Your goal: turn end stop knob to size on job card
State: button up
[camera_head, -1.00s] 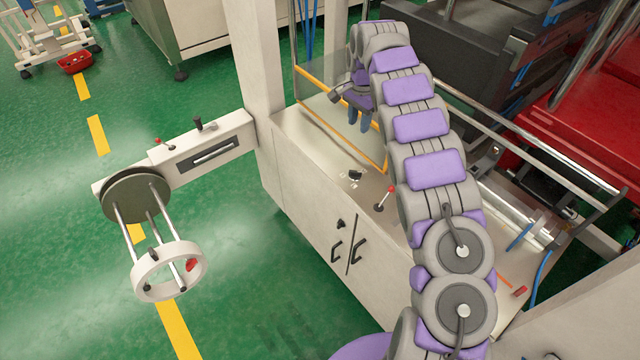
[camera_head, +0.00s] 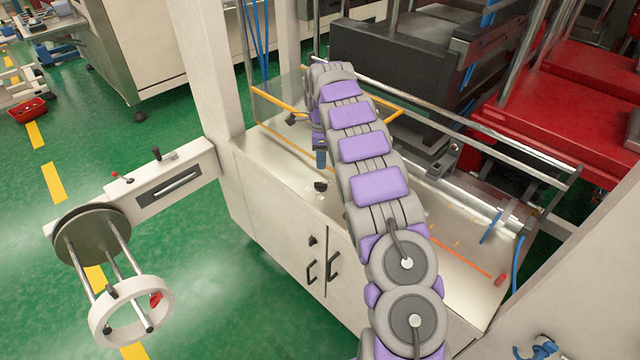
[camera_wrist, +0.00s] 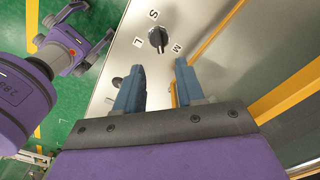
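The end stop knob is a small black knob (camera_head: 320,186) on the pale top of the white cabinet. In the wrist view the knob (camera_wrist: 158,37) has printed letters S, M and L around it. Which letter it points to I cannot tell surely. My gripper (camera_wrist: 158,72) is open and empty. Its two blue-grey fingers point toward the knob, which shows beyond and between the fingertips, apart from them. In the head view my gripper (camera_head: 321,158) is just above and behind the knob, partly hidden by my arm. I cannot make out a job card.
An orange-framed clear guard (camera_head: 285,105) stands on the cabinet close behind my gripper. Chrome rails (camera_head: 500,140) and red machine plates (camera_head: 560,110) lie to the right. A handwheel (camera_head: 130,310) on a white arm juts out at the left. Green floor is clear in front.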

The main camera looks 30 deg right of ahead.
aim_at(321, 183)
notch_tip(321, 183, down, 10)
jog(key=shift+a+f+b, duration=0.1)
jog(key=shift+b, duration=0.95)
jog(key=shift+c, duration=0.3)
grip_shut()
